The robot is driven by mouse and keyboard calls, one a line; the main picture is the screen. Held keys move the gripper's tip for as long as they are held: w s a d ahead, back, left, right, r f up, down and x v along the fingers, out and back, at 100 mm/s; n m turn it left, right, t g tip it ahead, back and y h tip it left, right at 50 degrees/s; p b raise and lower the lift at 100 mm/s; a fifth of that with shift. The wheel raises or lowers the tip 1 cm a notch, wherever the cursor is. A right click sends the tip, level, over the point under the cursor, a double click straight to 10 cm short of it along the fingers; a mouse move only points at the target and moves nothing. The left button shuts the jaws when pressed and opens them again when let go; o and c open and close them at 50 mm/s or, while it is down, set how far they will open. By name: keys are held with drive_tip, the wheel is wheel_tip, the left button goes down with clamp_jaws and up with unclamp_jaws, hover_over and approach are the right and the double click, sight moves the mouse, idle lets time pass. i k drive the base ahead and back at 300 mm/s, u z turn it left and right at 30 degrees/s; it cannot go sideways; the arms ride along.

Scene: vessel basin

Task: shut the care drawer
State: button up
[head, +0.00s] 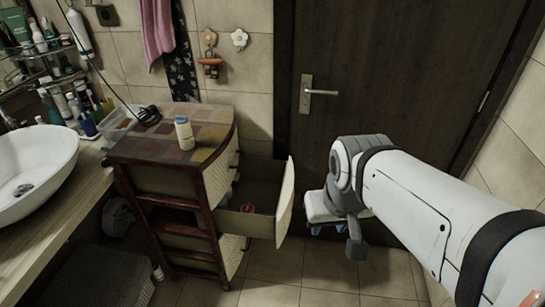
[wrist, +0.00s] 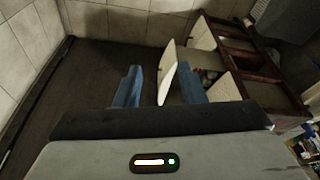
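The care drawer (head: 285,203) is pulled out to the right from the wooden cabinet (head: 170,150). Its pale, curved front panel stands upright, and a small pinkish-red item lies inside. My gripper (head: 327,230) is right of the panel, low in front of the door, apart from it in the head view. In the wrist view my gripper (wrist: 158,86) shows two blue fingers spread apart with nothing held. A pale drawer front (wrist: 166,72) appears between them, nearer the right finger; I cannot tell its depth from the fingertips. The drawer's inside is partly hidden by that finger.
A white-and-blue bottle (head: 184,133) and a dark corded item (head: 149,115) stand on the cabinet top. A sink (head: 35,165) and toiletries are at left. A closed dark door (head: 390,80) is behind my arm. The tiled floor before the drawer is clear.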

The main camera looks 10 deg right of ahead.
sight(267, 185)
drive_tip(key=z, duration=0.05)
drive_tip(key=k, duration=1.2)
drive_tip(key=u, duration=0.6)
drive_tip(key=i, duration=1.7)
drive_tip(key=z, duration=0.55)
